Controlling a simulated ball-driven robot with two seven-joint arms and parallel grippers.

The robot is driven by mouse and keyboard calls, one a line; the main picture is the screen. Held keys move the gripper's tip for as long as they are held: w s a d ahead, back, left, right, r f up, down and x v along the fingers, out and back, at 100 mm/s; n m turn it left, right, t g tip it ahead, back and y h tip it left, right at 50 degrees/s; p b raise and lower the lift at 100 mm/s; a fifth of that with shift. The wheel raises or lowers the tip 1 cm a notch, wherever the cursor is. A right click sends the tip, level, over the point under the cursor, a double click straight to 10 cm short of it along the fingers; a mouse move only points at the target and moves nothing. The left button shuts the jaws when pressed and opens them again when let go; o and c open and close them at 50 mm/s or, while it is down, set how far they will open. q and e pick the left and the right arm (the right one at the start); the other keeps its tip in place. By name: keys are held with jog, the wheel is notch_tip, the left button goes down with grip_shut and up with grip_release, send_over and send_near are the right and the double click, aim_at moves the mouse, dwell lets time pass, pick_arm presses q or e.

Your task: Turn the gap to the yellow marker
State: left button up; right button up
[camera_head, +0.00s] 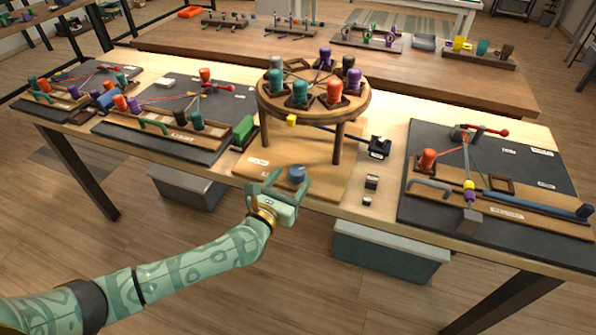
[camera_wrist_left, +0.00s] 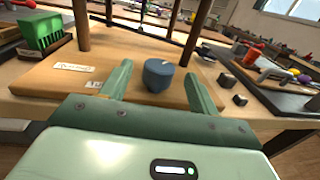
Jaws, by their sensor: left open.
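A round wooden stand (camera_head: 268,101) carries several bobbins around its top, among them an orange one (camera_head: 333,92) and a teal one (camera_head: 300,91). An empty space between bobbins seems to lie at its back left. The yellow marker (camera_head: 291,120) is at the stand's front edge. A blue knob (camera_wrist_left: 158,74) stands on the wooden base board beneath; it also shows in the head view (camera_head: 296,173). My left gripper (camera_head: 289,183) is open in front of the knob, with its fingers to either side of it in the wrist view. Whether they touch it I cannot tell.
A green block (camera_head: 243,131) stands left of the base board. Two small dark blocks (camera_head: 372,182) and a black holder (camera_head: 379,147) lie to the right. Dark mats with braiding fixtures fill both sides. The stand's legs (camera_head: 338,143) rise behind the knob.

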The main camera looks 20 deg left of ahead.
aim_at(293, 176)
pick_arm(q)
jog(key=w, duration=0.4)
jog(key=shift+w+d+b, duration=0.1)
jog(key=shift+d+b, duration=0.2)
jog(key=shift+b, duration=0.05)
jog(key=c, duration=1)
